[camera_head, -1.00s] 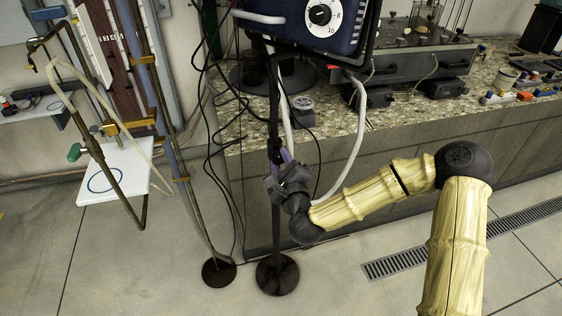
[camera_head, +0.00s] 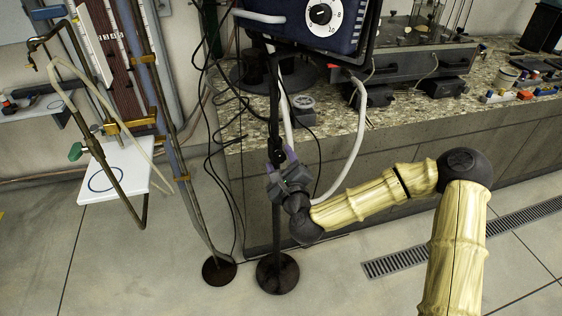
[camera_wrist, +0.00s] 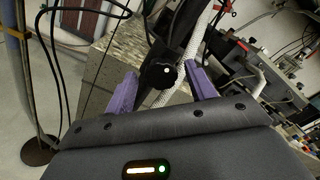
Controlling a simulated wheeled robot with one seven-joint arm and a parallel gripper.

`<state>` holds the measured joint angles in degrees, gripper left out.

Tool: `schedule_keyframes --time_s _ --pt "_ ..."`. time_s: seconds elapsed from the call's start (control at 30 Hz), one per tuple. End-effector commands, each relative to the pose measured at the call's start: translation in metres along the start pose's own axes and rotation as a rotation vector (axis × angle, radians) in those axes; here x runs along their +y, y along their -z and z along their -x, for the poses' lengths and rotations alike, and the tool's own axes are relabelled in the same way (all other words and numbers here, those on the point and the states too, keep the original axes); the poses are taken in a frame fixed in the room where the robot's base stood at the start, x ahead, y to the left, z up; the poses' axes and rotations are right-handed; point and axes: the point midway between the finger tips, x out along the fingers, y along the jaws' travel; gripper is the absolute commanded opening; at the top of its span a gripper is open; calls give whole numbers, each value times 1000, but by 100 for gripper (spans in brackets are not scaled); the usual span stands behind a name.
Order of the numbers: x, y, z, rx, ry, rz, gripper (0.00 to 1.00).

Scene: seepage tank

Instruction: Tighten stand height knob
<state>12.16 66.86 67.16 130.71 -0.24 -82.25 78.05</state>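The black height knob (camera_wrist: 157,76) sits on the dark stand pole in the wrist view, with a small white spot on its face. My gripper (camera_wrist: 160,69) is open, with one purple finger on each side of the knob in this view. Gaps show between the knob and both fingers; I cannot tell how far ahead of the tips it is. In the head view the stand pole (camera_head: 276,225) rises from a round dark base (camera_head: 278,274) to a blue box (camera_head: 312,22). My gripper (camera_head: 280,157) is at the pole there and hides part of it.
Black cables and a white hose (camera_head: 353,135) hang around the pole. A stone-topped counter (camera_head: 235,138) stands behind. Another round base (camera_head: 219,271) and a white platform (camera_head: 120,179) are to the left. The floor in front is clear apart from a drain grate (camera_head: 395,264).

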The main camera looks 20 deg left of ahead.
Motion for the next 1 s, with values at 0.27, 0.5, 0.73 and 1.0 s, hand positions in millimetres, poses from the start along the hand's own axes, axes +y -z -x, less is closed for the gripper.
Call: schedule_keyframes --time_s 0.27,0.5,0.73,1.0 --pt "-1 0 2 -1 2 1 55" --pt "-1 -1 27 -1 0 1 55" --pt "-3 -4 68 -1 -4 1 55" --pt "-7 -4 86 6 7 -3 55"
